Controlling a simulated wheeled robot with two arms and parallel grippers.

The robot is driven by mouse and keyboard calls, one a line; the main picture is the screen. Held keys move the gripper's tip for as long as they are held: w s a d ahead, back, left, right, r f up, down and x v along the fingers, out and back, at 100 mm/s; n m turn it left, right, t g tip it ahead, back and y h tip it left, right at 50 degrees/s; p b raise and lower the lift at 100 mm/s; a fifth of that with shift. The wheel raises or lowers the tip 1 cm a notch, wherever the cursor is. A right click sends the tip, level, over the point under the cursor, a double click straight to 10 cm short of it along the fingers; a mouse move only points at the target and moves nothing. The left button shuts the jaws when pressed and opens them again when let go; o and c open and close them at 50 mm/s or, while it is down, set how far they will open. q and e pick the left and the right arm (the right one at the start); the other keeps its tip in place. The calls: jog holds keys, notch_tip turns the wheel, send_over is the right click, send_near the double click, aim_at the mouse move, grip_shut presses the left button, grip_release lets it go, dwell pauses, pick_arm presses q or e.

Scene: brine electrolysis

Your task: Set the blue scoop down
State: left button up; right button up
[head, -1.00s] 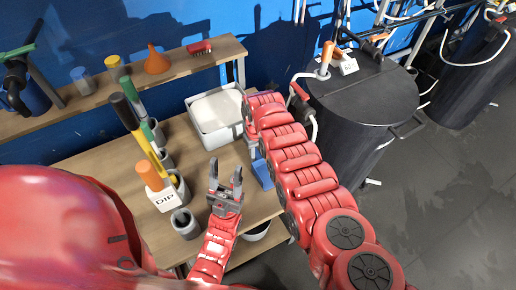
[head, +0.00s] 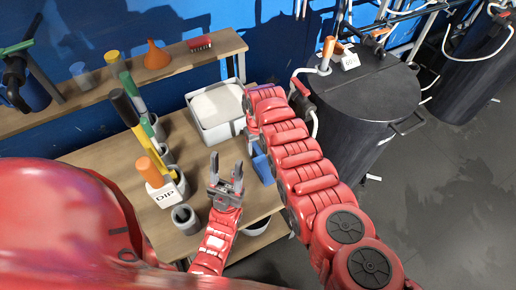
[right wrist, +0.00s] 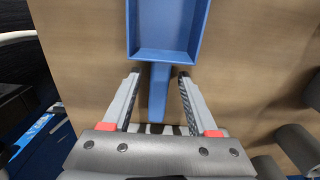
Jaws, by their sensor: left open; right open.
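The blue scoop (right wrist: 167,30) lies on the wooden table in the right wrist view, its tray at the top and its handle pointing down. My right gripper (right wrist: 157,85) is open, with one finger on each side of the handle and a gap visible on both sides. In the head view only part of the scoop (head: 263,168) shows beside my right arm, which hides the right gripper. My left gripper (head: 226,168) is open and empty above the table, left of the scoop.
A white bin (head: 215,112) with white contents stands at the table's back. Grey holders with colored handles and a DIP label (head: 166,194) stand left. A grey cup (head: 185,219) is near the front. A black tank (head: 360,110) stands right of the table.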

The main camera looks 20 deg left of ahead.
aim_at(258, 149)
notch_tip(258, 149, up, 3)
jog(key=shift+f+p, duration=0.2)
jog(key=shift+p, duration=0.5)
notch_tip(258, 149, up, 9)
jog(key=b, duration=0.2)
jog(key=shift+f+b, duration=0.15)
jog(key=shift+b, duration=0.25)
